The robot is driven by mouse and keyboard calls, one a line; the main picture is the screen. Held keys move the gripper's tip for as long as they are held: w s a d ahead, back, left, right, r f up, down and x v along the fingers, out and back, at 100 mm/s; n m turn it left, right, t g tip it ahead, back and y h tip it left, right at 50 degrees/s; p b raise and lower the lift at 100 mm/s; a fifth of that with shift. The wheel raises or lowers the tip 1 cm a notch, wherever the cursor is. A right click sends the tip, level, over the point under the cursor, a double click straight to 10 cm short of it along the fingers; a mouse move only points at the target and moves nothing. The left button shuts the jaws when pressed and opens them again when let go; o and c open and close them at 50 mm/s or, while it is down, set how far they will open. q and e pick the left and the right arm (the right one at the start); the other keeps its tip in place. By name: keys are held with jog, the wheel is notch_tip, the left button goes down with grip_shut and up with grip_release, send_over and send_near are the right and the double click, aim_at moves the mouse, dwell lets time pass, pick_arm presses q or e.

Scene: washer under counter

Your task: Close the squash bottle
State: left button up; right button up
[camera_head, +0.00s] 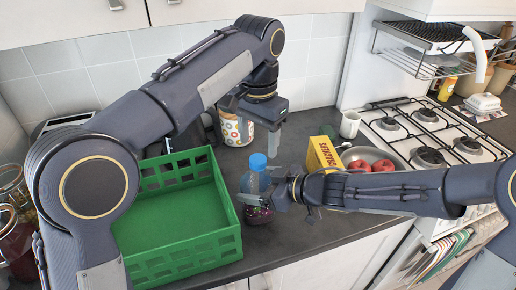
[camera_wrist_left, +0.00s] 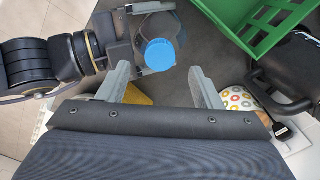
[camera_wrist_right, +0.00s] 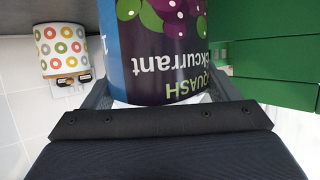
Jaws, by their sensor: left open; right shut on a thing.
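The squash bottle (camera_head: 259,214) stands upright on the counter, with a blue cap (camera_head: 258,161) at its top. I cannot tell how tightly the cap sits. My right gripper (camera_head: 268,190) is shut around the bottle's body; the right wrist view shows the blackcurrant label (camera_wrist_right: 165,50) between its fingers. My left gripper (camera_head: 262,130) is open and empty above the bottle, pointing down. In the left wrist view the blue cap (camera_wrist_left: 160,52) lies beyond the gap between the open fingers (camera_wrist_left: 165,88), not touched by them.
A green crate (camera_head: 190,262) stands close to the left of the bottle. A dotted canister (camera_head: 237,131) is behind it. A yellow crackers box (camera_head: 322,154), a pan with red fruit (camera_head: 358,165), a white mug (camera_head: 350,124) and the gas hob (camera_head: 430,130) are to the right.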

pick_arm(q)
jog(key=shift+r, duration=1.75)
pick_arm(e)
jog(key=o, duration=1.8)
pick_arm(q)
notch_tip(320, 180, up, 3)
jog(key=p, duration=0.2)
jog(key=shift+f+p, duration=0.2)
jog(key=shift+p, duration=0.1)
pick_arm(e)
jog(key=v, duration=0.8)
